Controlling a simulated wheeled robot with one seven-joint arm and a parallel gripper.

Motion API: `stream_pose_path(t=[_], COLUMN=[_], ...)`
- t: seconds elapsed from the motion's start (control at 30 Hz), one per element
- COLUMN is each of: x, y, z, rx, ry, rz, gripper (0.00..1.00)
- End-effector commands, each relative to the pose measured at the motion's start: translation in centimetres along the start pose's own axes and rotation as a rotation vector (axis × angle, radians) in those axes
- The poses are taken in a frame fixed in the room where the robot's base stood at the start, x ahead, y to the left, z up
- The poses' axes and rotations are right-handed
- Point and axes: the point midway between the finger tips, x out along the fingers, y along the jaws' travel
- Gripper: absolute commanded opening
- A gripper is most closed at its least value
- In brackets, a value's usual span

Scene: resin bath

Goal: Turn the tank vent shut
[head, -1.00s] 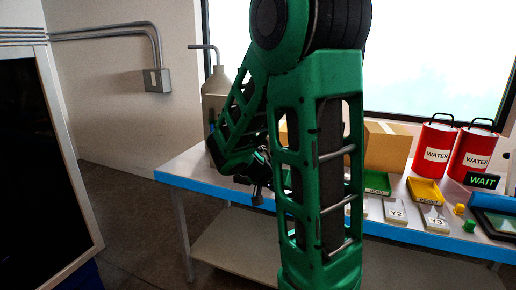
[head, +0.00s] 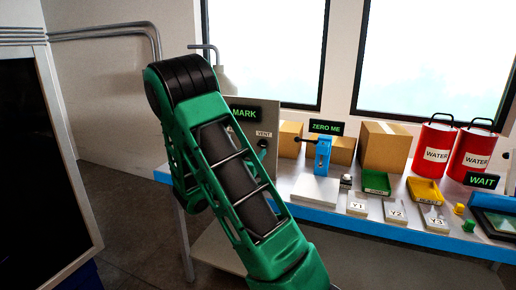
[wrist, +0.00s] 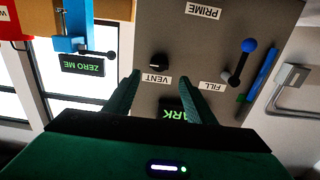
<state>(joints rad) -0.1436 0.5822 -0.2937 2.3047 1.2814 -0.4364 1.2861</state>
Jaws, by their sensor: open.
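The tank is a grey panel (head: 236,99) with a MARK display, at the left end of the bench in the head view; my arm covers part of it. The vent is a small black knob (head: 263,144) by the VENT label. In the wrist view, which is upside down, the vent knob (wrist: 159,61) sits on the grey tank face (wrist: 190,45), just beyond the gap between my fingertips. My gripper (wrist: 158,78) is open and empty, facing the knob and apparently apart from it. My gripper is hidden behind my arm in the head view.
In the wrist view, a blue-knobbed lever (wrist: 249,46) is by the FILL label, beside a blue bar (wrist: 258,74). A blue stand (head: 322,158) with a black-tipped handle is right of the tank. Boxes (head: 386,147), red water cans (head: 434,150) and trays (head: 376,183) fill the bench's right.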

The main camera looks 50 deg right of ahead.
Motion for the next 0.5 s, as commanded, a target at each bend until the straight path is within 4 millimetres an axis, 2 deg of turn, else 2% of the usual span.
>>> stream_pose_path(t=[0.2,0.5], x=[4.1,7.4], y=[0.1,0.1], z=[0.0,0.0], rx=[0.001,0.0], ry=[0.001,0.0], rz=[0.004,0.002], gripper=[0.5,0.5])
